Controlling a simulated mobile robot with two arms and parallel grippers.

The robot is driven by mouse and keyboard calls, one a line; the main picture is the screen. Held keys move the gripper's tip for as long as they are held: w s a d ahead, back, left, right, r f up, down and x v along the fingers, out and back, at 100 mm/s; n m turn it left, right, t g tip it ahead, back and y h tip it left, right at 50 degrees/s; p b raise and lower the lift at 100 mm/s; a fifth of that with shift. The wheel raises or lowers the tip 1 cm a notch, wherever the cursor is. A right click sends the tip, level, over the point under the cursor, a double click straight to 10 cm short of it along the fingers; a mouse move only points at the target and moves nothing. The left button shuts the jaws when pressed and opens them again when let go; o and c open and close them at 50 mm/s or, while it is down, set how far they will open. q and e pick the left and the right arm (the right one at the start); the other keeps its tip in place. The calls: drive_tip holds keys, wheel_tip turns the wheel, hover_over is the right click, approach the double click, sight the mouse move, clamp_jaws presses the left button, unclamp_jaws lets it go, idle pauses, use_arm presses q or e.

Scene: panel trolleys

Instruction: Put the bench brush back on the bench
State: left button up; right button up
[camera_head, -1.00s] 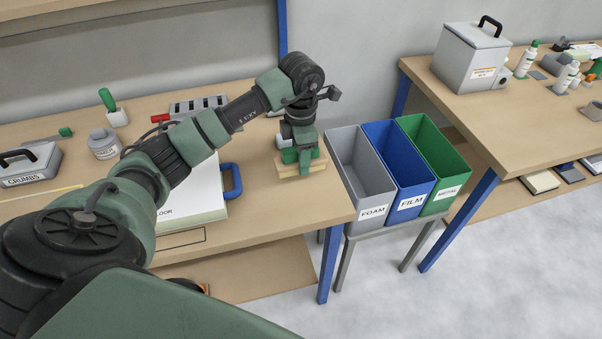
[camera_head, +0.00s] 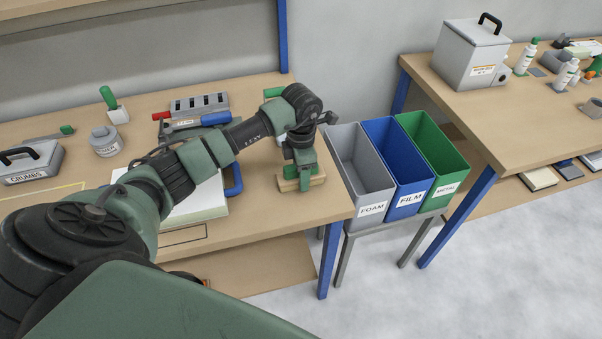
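The bench brush (camera_head: 288,185), which shows as a tan block, is at the right end of the near bench (camera_head: 262,212). My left gripper (camera_head: 303,176) points down over it and is shut on it, one green finger showing against its near side. The block looks to be at the bench top; the gripper hides part of it, and any bristles are not visible. My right gripper is not in view.
Bins marked FOAM (camera_head: 372,208), FILM (camera_head: 410,198) and METAL (camera_head: 445,190) stand beyond the bench's right edge. A white binder (camera_head: 195,208) with a blue handle lies left of the brush. A second bench (camera_head: 500,125) stands at the right.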

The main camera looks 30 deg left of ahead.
use_arm(q)
drive_tip(key=shift+o, duration=0.9)
drive_tip(key=shift+r, duration=0.55)
wheel_tip(320, 180, up, 10)
drive_tip(key=b, duration=0.2)
drive_tip(key=shift+r+b, duration=0.25)
drive_tip(key=shift+b, duration=0.15)
drive_tip(key=shift+r, duration=0.4)
